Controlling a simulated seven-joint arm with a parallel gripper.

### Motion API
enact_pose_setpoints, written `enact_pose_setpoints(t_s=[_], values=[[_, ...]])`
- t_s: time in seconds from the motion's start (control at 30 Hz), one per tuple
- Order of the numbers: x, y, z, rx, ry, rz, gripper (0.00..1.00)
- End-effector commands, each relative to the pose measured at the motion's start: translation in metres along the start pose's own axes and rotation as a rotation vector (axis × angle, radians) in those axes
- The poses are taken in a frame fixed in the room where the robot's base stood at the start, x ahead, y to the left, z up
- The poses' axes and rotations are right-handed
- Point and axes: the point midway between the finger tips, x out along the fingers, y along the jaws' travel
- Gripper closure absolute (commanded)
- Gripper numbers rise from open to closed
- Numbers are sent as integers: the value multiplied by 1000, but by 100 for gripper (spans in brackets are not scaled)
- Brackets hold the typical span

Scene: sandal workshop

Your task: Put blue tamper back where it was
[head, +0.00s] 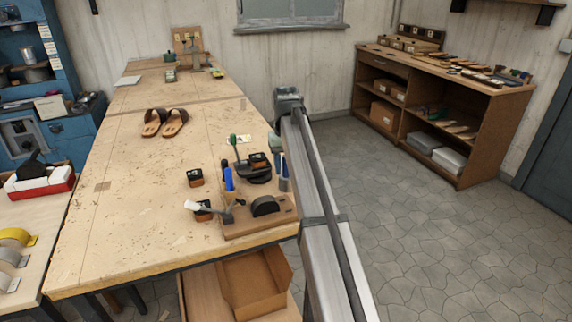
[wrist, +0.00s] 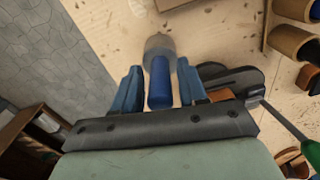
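The blue tamper has a blue handle and a grey head. In the wrist view its handle (wrist: 159,82) lies between the two blue fingers of my gripper (wrist: 160,88), with the head (wrist: 158,46) pointing away from the palm. In the head view my gripper (head: 281,170) points down at the right edge of the bench, beside a dark stand. The tamper is mostly hidden by the fingers there. I cannot tell whether its head touches anything.
A wooden tool block (head: 264,221) stands at the bench's near right corner. A green-handled tool (head: 233,141), another blue handle (head: 229,179) and small boxes (head: 195,178) crowd the gripper's left. Sandals (head: 165,122) lie farther back. The bench's middle (head: 130,190) is clear.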

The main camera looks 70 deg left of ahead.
Motion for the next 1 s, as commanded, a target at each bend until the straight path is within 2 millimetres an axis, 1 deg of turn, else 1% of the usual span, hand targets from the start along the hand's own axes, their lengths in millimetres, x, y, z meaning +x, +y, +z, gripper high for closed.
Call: enact_pose_setpoints(t_s=[0.03, 0.07, 0.3, 0.47, 0.57, 0.8, 1.0], values=[[0, 0, 0, 0, 0, 0, 53], [0, 0, 0, 0, 0, 0, 50], [-1, 0, 0, 0, 0, 0, 50], [-10, 0, -1, 0, 1, 0, 50], [-25, 0, -1, 0, 2, 0, 50], [-71, 0, -2, 0, 2, 0, 50], [-102, 0, -1, 0, 1, 0, 50]])
